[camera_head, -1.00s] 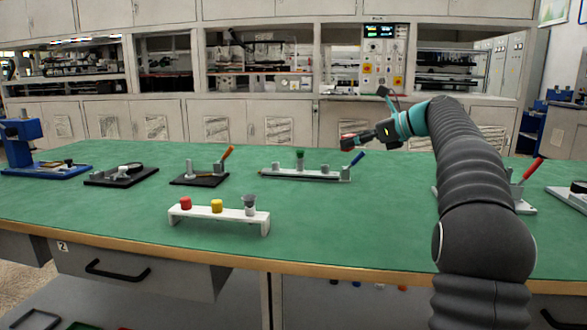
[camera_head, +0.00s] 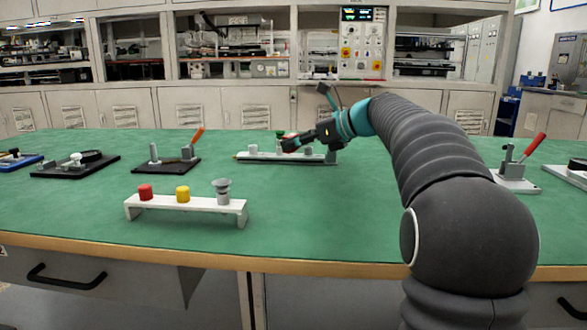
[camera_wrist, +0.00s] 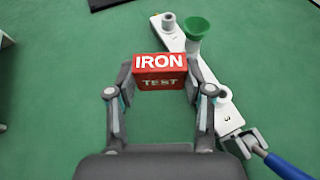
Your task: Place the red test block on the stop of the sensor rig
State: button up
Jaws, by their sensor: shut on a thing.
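My gripper (camera_wrist: 160,84) is shut on the red test block (camera_wrist: 160,66), which bears the words IRON and TEST. In the wrist view this rail (camera_wrist: 228,116) lies to the right of the block and lower, with a green funnel-shaped cup (camera_wrist: 196,28), a white post (camera_wrist: 167,19) and a blue-handled lever (camera_wrist: 284,165). I cannot tell whether this rail is the sensor rig; no stop is clearly identifiable.
A white stand (camera_head: 165,207) with red, yellow and grey pieces stands at the front. Black-based fixtures (camera_head: 165,166) are at the left; a red-handled clamp (camera_head: 517,182) is at the right. The green bench (camera_head: 310,215) is clear in the middle.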

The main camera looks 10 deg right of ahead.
aim_at(293, 172)
jog(key=shift+s+a+f, duration=0.25)
jog(key=shift+a+f, duration=0.1)
jog(key=shift+a, duration=0.15)
jog(key=shift+f+b, duration=0.75)
jog(key=shift+f, duration=1.2)
jog(key=shift+f, duration=0.15)
jog(key=o, duration=1.5)
jog(key=shift+c, duration=0.2)
